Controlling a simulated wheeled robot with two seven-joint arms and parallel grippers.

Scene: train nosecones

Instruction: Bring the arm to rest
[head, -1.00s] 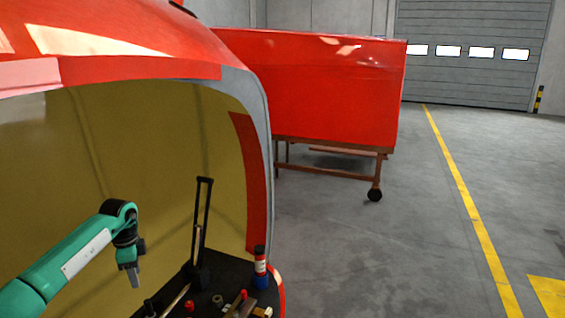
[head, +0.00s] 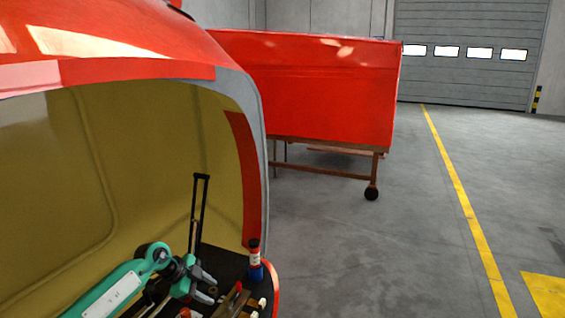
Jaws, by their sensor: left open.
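My left arm comes in from the lower left, green with a dark wrist. My left gripper (head: 208,286) is low over the black tool surface (head: 222,258) inside the nosecone, at the lower middle of the head view. Its two grey fingers are apart, with nothing seen between them. I cannot tell whether it touches anything on the surface. My right gripper does not show. The red nosecone (head: 120,45) with its yellow inner shell (head: 60,170) fills the left side.
A black upright handle frame (head: 198,210) rises behind my gripper. A second red nosecone (head: 320,90) stands on a wheeled frame (head: 330,172). The floor (head: 400,250) at right is clear.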

